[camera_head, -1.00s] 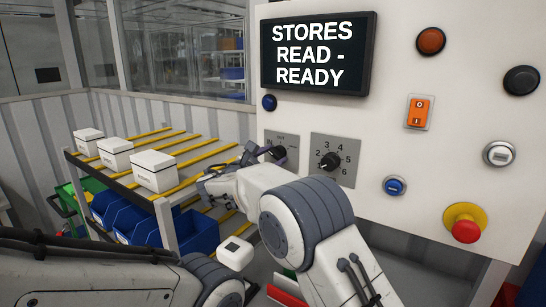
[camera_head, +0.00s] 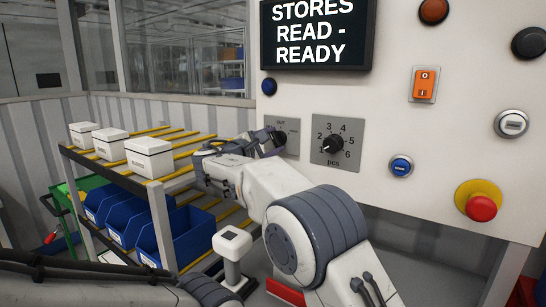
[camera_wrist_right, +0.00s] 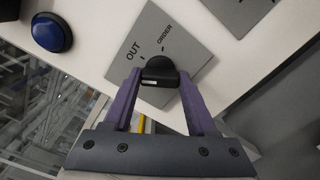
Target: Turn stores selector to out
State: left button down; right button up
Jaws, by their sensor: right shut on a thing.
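The stores selector is a black knob on a grey plate (camera_head: 291,126) low at the left of the white panel. In the right wrist view the knob (camera_wrist_right: 159,69) sits between the two purple fingers, below the words OUT and ORDER on its plate (camera_wrist_right: 176,38). Which mark the knob points to I cannot tell. My right gripper (camera_head: 273,141) is shut on the knob; it also shows in the right wrist view (camera_wrist_right: 158,88). In the head view the gripper hides most of the knob and part of the plate. My left gripper is out of view.
A numbered pcs selector (camera_head: 335,145) is close on the right. A blue button (camera_head: 269,86) is above left, under the screen (camera_head: 316,35) reading STORES READ - READY. A red emergency button (camera_head: 481,208) is far right. A roller rack (camera_head: 120,172) with white boxes stands left.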

jog(key=m+b, duration=0.3)
jog(key=shift+f, duration=0.25)
jog(key=shift+r+m+b, duration=0.1)
jog(key=shift+m+b, duration=0.8)
jog(key=shift+m, duration=0.5)
jog(key=o, duration=1.4)
jog(key=shift+r, duration=0.1)
jog(key=shift+c, duration=0.2)
jog(key=b+v, duration=0.2)
jog(key=v, duration=0.8)
jog(key=shift+s+b, duration=0.25)
jog(key=shift+b, duration=0.1)
